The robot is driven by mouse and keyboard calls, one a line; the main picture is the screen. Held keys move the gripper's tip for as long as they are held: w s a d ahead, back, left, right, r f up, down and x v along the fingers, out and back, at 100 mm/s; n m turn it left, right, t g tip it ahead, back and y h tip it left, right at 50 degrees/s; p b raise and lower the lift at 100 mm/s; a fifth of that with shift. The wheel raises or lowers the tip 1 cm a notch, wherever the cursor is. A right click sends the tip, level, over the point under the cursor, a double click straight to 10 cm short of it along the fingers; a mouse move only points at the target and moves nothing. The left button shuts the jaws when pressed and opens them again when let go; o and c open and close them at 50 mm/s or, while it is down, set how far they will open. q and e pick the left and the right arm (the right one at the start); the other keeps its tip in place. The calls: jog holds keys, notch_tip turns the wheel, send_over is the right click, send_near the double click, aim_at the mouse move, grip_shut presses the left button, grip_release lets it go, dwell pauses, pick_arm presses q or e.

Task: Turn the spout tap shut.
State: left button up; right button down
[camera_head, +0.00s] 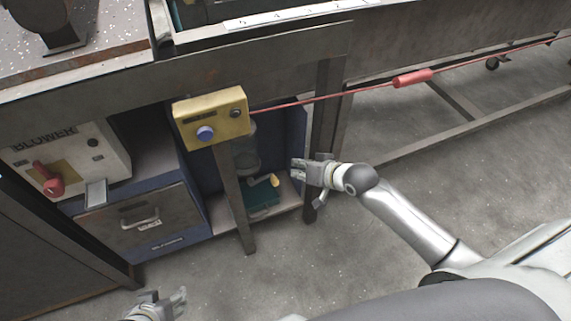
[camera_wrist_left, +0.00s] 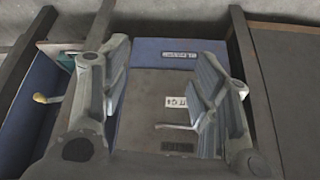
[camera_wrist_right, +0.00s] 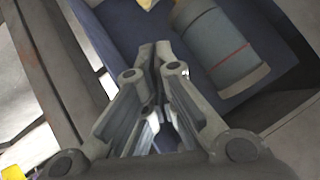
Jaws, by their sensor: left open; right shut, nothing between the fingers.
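A small yellow piece (camera_head: 273,180), likely the tap's lever, shows below a grey cylindrical vessel (camera_head: 246,150) in the blue bay under the bench. In the left wrist view a yellow lever (camera_wrist_left: 42,98) sticks out at the left; whether the tap is open or shut cannot be told. My right gripper (camera_head: 297,170) is shut and empty, just right of the yellow piece and apart from it. In the right wrist view, the vessel (camera_wrist_right: 212,48) lies beyond the fingertips, with a bit of yellow (camera_wrist_right: 147,4) at the top edge. My left gripper (camera_head: 168,301) is open and empty, low at the front.
A green tray (camera_head: 262,196) sits below the yellow piece. A bench leg (camera_head: 234,200) stands in front of the bay; another (camera_head: 325,125) is at its right. A yellow button box (camera_head: 212,117) with a red cord hangs above. A drawer (camera_head: 140,222) and BLOWER box are left.

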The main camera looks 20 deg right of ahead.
pick_arm(q)
jog(key=s+a+r+g+b, duration=0.1)
jog(key=s+r+g+b, duration=0.1)
jog(key=s+r+b, duration=0.3)
jog(key=shift+w+d+r+t, duration=0.1)
jog(key=shift+w+d+t, duration=0.15)
jog(key=shift+w+t, duration=0.45)
jog(key=shift+w+d+r+t, duration=0.1)
jog(key=shift+w+d+t, duration=0.2)
jog(key=shift+w, duration=0.6)
jog(key=shift+w+d+r+t, duration=0.1)
jog(key=shift+w+d+t, duration=0.1)
jog(key=shift+w+t, duration=0.5)
pick_arm(e)
jog(key=w+a+f, duration=0.3)
jog(key=w+f, duration=0.3)
jog(key=f, duration=0.3)
jog(key=shift+w+n+g, duration=0.25)
jog(key=shift+n+g, duration=0.05)
